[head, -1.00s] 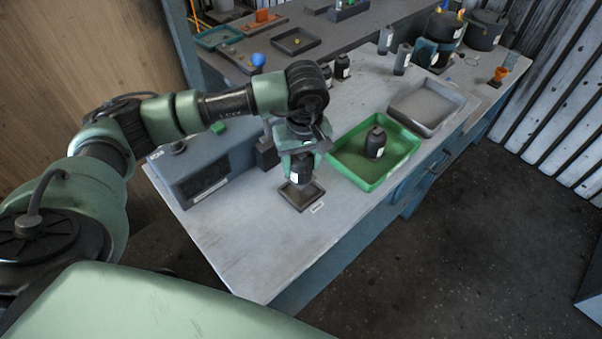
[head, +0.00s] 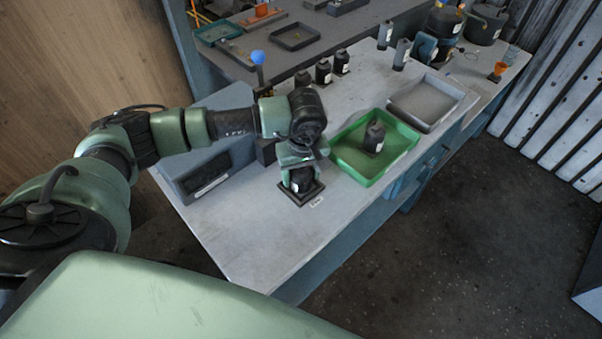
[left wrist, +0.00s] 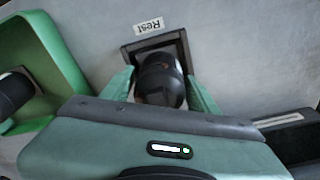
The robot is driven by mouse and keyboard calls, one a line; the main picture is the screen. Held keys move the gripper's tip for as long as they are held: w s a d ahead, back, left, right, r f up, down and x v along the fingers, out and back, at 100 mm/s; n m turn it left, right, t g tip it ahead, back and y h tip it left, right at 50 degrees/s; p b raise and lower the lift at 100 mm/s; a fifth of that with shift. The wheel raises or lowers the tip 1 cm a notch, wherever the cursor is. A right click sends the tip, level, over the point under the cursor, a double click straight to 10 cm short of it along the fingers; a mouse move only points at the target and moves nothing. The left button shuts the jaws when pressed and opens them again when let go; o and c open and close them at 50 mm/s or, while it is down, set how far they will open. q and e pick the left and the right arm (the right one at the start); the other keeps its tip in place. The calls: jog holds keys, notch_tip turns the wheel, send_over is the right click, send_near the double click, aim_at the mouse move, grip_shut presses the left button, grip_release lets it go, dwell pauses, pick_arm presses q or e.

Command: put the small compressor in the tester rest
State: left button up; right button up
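The small compressor (head: 301,180), a dark cylinder with a white label, stands at the square dark tester rest (head: 318,190). In the left wrist view the compressor (left wrist: 160,78) is inside the outline of the rest's frame (left wrist: 183,48), by a "Rest" label. My left gripper (head: 299,186) points down over it. Its green fingers (left wrist: 162,88) lie close along both sides of the compressor and look shut on it. The compressor's foot is partly hidden, so I cannot tell if it is fully seated. My right gripper is not in view.
A green tray (head: 345,165) holding another dark canister (head: 374,138) stands right of the rest. A grey tray (head: 455,103) lies beyond it. The grey tester box (head: 210,165) is left. Several dark bottles stand behind. The bench's front area (head: 255,240) is clear.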

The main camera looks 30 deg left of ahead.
pick_arm(q)
jog(key=shift+o, duration=0.2)
jog(key=shift+r, duration=0.1)
jog(key=shift+r+p, duration=0.2)
jog(key=shift+p, duration=0.1)
jog(key=r+b, duration=0.1)
jog(key=r, duration=0.2)
jog(key=r+b, duration=0.1)
jog(key=r, duration=0.3)
jog(key=d+r+b, duration=0.1)
jog(key=r+b, duration=0.1)
jog(key=r, duration=0.1)
jog(key=shift+s+r, duration=0.15)
jog(key=shift+s, duration=0.25)
jog(key=shift+s+r, duration=0.1)
jog(key=shift+r, duration=0.6)
jog(key=shift+a, duration=0.1)
